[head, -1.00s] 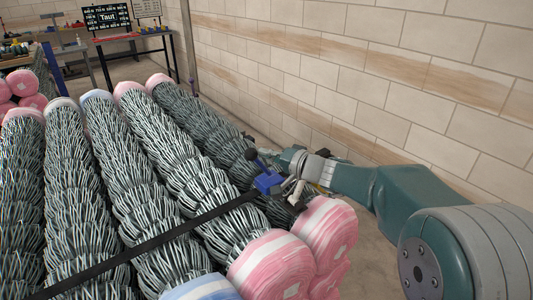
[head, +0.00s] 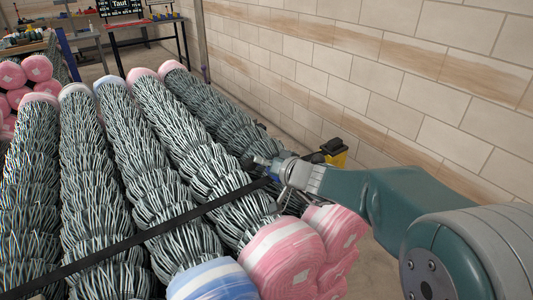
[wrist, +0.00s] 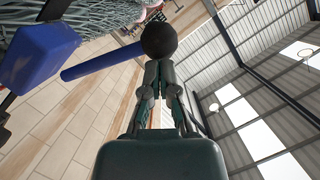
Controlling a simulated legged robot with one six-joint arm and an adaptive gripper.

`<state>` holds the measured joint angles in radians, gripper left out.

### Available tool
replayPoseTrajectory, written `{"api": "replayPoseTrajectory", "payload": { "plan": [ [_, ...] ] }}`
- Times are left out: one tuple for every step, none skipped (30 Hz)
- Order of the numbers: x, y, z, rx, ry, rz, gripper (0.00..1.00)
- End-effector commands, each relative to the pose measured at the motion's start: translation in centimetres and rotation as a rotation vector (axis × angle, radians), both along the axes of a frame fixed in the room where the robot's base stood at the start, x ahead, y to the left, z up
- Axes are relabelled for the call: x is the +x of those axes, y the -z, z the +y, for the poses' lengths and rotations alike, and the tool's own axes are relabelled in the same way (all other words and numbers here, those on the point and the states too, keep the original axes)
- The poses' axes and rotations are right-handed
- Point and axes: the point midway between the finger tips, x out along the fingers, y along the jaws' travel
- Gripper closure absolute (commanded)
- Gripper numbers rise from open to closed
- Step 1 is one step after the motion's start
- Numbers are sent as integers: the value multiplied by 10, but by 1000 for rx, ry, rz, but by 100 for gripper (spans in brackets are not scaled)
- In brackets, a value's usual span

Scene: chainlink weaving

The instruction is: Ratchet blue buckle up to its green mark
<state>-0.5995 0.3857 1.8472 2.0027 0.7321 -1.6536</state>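The blue buckle (wrist: 38,55) is large at the left of the wrist view. A blue lever (wrist: 100,60) runs from near it to a round black knob (wrist: 159,40). My gripper (wrist: 159,68) has its two fingers close together, with the knob directly at their tips. The knob looks wider than the gap between the fingers, so it does not sit between them; I cannot tell whether they touch. In the head view my gripper (head: 258,164) reaches over the roll ends and hides most of the buckle. A black strap (head: 150,232) crosses the rolls toward it. No green mark is visible.
Long mesh rolls (head: 150,165) with pink or pale blue wrapped ends fill the left and middle. A brick wall (head: 400,70) runs along the right. A yellow and black object (head: 335,152) is behind my arm. A table (head: 150,25) stands at the back.

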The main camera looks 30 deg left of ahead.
Motion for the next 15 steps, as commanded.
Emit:
{"api": "replayPoseTrajectory", "payload": {
  "plan": [
    [-2, 4, 1, 0, -1, 3, 100],
    [-3, 5, 2, -1, -2, 2, 100],
    [-4, 7, 3, 0, -1, 1, 100],
    [-5, 8, 3, 0, -1, 2, 100],
    [-5, 9, 3, 0, -1, 3, 100],
    [-6, 11, 4, 0, -1, 3, 100],
    [-7, 12, 4, 0, -1, 3, 100],
    [-7, 13, 4, 0, -1, 3, 100],
    [-7, 14, 4, 0, -1, 2, 100],
    [-8, 15, 4, 1, -1, 3, 100],
    [-8, 15, 4, 1, -1, 3, 100],
    [-8, 16, 5, 1, -1, 3, 100],
    [-8, 16, 5, 1, -1, 3, 100],
    [-8, 17, 5, 1, -1, 3, 100],
    [-8, 17, 5, 1, -1, 3, 100]
  ]
}}
